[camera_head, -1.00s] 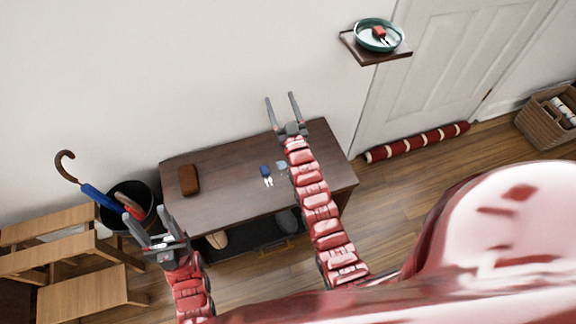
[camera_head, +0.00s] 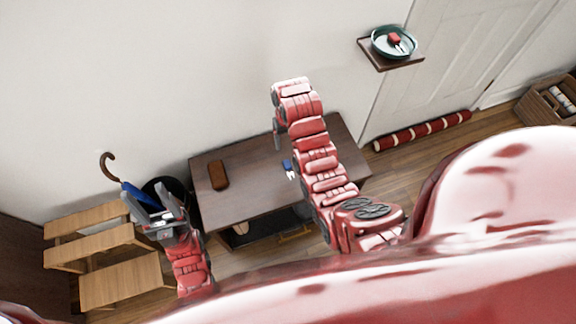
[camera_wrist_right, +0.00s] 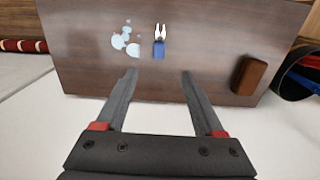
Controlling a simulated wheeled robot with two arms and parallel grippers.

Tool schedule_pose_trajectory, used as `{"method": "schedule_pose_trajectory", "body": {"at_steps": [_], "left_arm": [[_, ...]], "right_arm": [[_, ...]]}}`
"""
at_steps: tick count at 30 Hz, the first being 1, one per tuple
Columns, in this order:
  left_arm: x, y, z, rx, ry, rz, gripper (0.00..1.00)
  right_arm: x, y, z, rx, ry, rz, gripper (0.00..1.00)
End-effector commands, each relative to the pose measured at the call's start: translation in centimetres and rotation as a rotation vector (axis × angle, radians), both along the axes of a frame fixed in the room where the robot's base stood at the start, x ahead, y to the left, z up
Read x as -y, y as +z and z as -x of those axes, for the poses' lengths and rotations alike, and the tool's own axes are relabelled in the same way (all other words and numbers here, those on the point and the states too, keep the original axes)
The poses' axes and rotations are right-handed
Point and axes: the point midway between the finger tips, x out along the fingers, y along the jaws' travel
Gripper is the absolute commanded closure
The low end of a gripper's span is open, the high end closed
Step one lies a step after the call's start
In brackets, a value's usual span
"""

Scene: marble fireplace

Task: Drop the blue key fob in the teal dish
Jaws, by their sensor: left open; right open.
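The blue key fob (camera_head: 288,165) lies with its silvery keys on the dark wooden bench (camera_head: 236,192), partly beside my right arm in the head view. In the right wrist view the fob (camera_wrist_right: 159,49) is just beyond and between the fingertips, not touching them. My right gripper (camera_wrist_right: 158,74) is open and empty; the arm mostly hides it in the head view. The teal dish (camera_head: 375,47) sits on a small wall shelf at upper right, with a red key fob (camera_head: 394,38) in it. My left gripper (camera_head: 150,196) is open and empty at lower left.
A brown case (camera_head: 218,176) lies on the bench. Pale blue glassy pieces (camera_wrist_right: 124,38) lie beside the fob. A dark umbrella bin (camera_head: 180,186) and wooden steps (camera_head: 105,245) stand left. A red striped roll (camera_head: 422,131) lies along the door, with a basket (camera_head: 550,105) farther right.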

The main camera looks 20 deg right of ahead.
Motion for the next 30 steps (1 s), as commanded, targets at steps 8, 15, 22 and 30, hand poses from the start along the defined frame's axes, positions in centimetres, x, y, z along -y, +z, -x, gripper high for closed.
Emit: {"method": "schedule_pose_trajectory", "body": {"at_steps": [8, 15, 22, 30], "left_arm": [[0.0, -5.7, 0.0, 0.0, 0.0, 0.0, 0.44], [0.0, -5.9, 0.0, 0.0, 0.0, 0.0, 0.44], [0.0, -5.8, 0.0, 0.0, 0.0, 0.0, 0.44], [0.0, -5.6, 0.0, 0.0, 0.0, 0.0, 0.44]], "right_arm": [[0.0, -5.8, -0.1, 0.004, 0.0, 0.0, 0.3], [0.0, -10.1, 0.0, -0.002, 0.0, 0.0, 0.3], [0.0, -11.9, -0.1, 0.004, 0.0, 0.0, 0.3], [0.1, -14.8, -0.1, 0.001, 0.0, 0.0, 0.3]]}}
